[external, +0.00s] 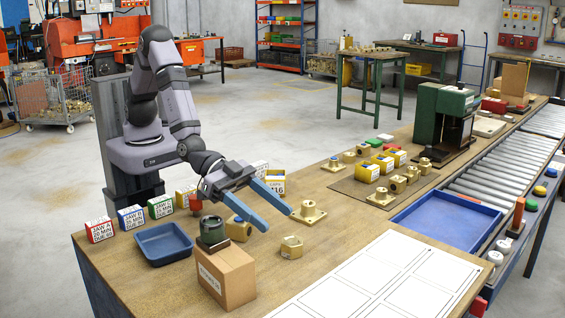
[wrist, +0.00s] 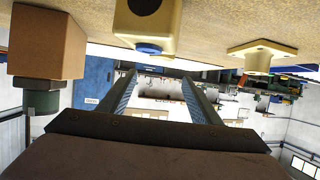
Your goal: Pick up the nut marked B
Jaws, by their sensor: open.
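My gripper (external: 279,221) is open and empty, with its two blue fingers apart above the bench among brass parts. It also shows in the wrist view (wrist: 157,75), nothing between the fingers. A hexagonal brass nut (external: 291,246) lies on the bench just in front of the fingertips. A brass block with a blue plug (external: 238,228) sits beside the near finger; a brass block with a blue plug also shows in the wrist view (wrist: 150,22). A flanged brass piece (external: 308,213) lies just right of the fingertips. I cannot read a letter B on any part.
A cardboard box (external: 226,279) carrying a dark green cylinder (external: 212,231) stands close in front of my gripper. A blue tray (external: 164,243) and small labelled boxes (external: 131,217) are to the left. White sheets (external: 385,283) lie at the right front. More brass parts sit further back.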

